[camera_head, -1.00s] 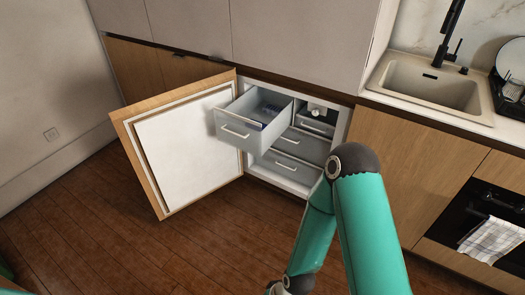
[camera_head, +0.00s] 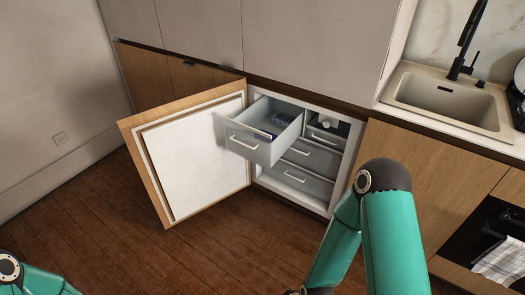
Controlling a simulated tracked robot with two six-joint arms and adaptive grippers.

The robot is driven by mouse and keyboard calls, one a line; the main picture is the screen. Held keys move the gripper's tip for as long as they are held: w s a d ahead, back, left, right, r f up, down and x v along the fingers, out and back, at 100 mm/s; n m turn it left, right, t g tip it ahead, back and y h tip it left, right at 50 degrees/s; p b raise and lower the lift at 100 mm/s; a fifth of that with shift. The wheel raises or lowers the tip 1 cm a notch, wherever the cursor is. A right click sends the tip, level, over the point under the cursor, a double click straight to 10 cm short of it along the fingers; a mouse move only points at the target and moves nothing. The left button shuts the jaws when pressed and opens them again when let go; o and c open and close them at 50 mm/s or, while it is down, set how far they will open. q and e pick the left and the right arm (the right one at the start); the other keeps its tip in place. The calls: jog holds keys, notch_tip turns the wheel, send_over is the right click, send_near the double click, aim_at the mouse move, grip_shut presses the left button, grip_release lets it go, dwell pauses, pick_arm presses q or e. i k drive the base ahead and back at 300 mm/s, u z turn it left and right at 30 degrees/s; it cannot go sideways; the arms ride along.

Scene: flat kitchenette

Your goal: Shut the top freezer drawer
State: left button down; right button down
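The top freezer drawer (camera_head: 248,145) is pulled far out of the open freezer (camera_head: 348,150), on its left side. It has a pale bar handle on its front and a dark blue item inside. My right arm, teal, stands in front of the cabinet to the right of the freezer, and its gripper is out of frame or hidden below. Part of my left arm shows at the bottom left corner; its gripper is not in view.
The freezer door (camera_head: 195,155) stands wide open to the left. Lower drawers (camera_head: 310,155) are in the freezer, with a small drawer (camera_head: 325,137) at upper right. The sink (camera_head: 450,95) and oven (camera_head: 485,235) are to the right. The wooden floor (camera_head: 200,255) in front is clear.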

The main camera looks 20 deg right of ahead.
aim_at(258, 116)
jog(key=i, duration=0.85)
